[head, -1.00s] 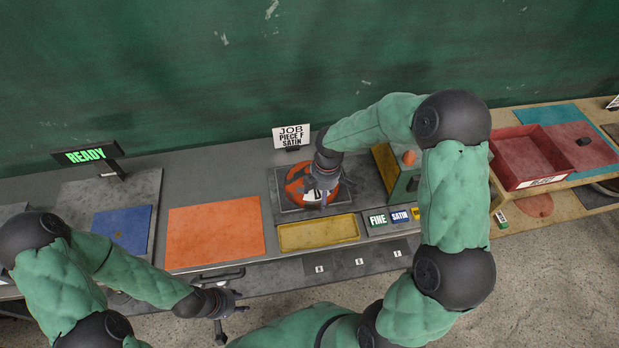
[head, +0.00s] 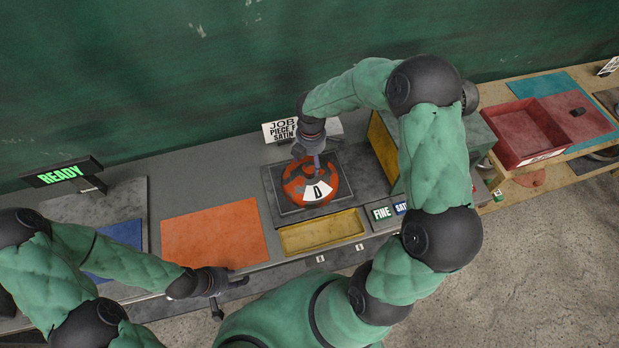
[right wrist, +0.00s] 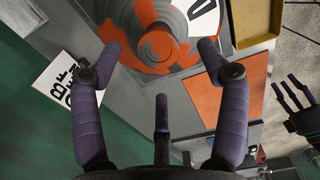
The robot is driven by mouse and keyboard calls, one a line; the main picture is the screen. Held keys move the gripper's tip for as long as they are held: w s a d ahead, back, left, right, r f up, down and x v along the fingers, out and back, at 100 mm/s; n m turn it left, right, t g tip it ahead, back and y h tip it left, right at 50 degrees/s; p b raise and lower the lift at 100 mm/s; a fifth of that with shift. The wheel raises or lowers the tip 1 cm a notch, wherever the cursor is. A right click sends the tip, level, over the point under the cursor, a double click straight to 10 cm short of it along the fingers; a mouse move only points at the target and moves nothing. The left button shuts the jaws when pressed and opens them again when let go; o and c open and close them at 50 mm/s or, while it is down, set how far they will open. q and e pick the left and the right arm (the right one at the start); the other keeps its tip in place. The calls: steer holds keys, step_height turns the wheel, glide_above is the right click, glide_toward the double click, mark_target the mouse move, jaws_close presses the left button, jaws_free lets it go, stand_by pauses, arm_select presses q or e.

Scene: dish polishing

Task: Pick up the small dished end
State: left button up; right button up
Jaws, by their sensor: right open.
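A round orange-and-grey piece marked D (head: 316,191) sits on a dark square plate (head: 272,196) on the bench. It also shows in the right wrist view (right wrist: 165,50), with grey rings worn through the orange. I cannot tell for sure that it is the small dished end. My right gripper (head: 316,160) is at its back edge. In the right wrist view its fingers (right wrist: 158,62) are spread, empty and apart, with the piece beyond the tips. My left gripper (head: 232,286) hangs at the bench's front edge; its fingers (right wrist: 295,92) look spread and empty.
An orange mat (head: 215,236) and a yellow tray (head: 320,233) lie beside the plate. A job sign for piece F, satin (head: 283,131) stands behind. A green-and-yellow box (head: 383,150) is right of the plate. A red bin (head: 527,132) stands on the wooden table.

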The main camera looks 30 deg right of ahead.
mark_target(310, 167)
steer(key=shift+w+f, duration=0.2)
steer(key=shift+f, duration=2.55)
steer(key=shift+a, duration=0.1)
jaws_close()
